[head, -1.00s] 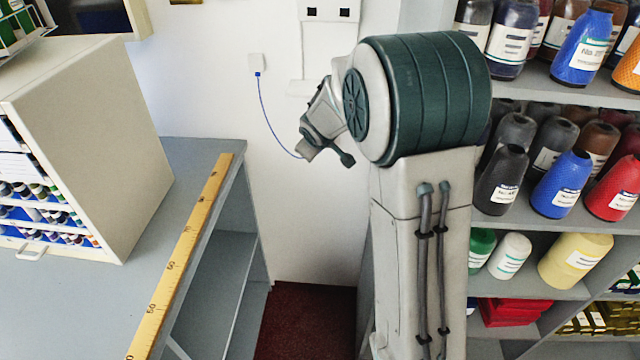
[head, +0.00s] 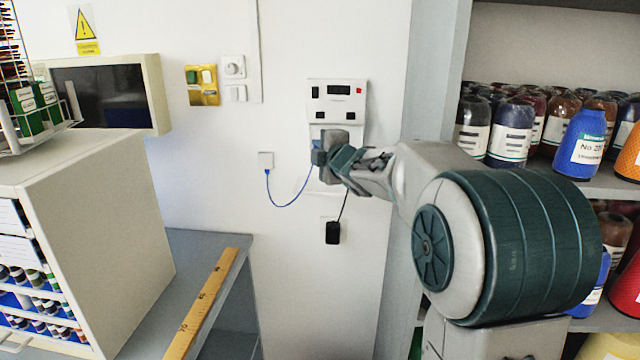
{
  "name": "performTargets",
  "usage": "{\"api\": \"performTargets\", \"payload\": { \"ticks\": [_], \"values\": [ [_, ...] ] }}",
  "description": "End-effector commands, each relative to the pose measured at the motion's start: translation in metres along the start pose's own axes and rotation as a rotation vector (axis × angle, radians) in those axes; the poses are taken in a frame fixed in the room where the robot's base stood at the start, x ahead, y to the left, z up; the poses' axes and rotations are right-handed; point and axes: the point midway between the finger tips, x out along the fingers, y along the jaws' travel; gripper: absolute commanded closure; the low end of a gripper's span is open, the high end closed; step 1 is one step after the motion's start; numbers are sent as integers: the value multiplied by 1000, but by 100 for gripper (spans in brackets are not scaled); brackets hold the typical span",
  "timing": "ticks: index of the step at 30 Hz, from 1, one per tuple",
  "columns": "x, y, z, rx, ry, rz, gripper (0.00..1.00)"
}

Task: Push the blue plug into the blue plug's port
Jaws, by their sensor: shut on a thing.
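The blue cable (head: 284,205) runs from a small white wall box (head: 265,160), sags, and rises to my gripper (head: 319,156). My gripper is shut at the cable's end, in front of the lower part of a white wall panel (head: 337,83). The blue plug is almost wholly hidden by the jaws. The panel shows several dark openings and a small red mark. Which of these is the blue plug's port, and whether the plug touches the panel, I cannot tell.
At left stand a cream cabinet (head: 95,190) and a grey counter with a yellow ruler (head: 205,300).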

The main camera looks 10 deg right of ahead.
Motion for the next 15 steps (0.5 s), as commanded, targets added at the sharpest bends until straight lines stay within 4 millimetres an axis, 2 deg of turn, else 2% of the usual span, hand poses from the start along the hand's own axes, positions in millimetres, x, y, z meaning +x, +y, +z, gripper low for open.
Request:
{"api": "performTargets", "payload": {
  "ticks": [1, 3, 6, 9, 15],
  "values": [
    [-3, 14, 0, -24, 15, 37, 100],
    [-7, 31, -3, -51, 37, 74, 100],
    [-10, 47, -7, -71, 54, 106, 100],
    [-12, 54, -8, -81, 61, 121, 100],
    [-11, 54, -9, -79, 60, 118, 100]
  ]
}}
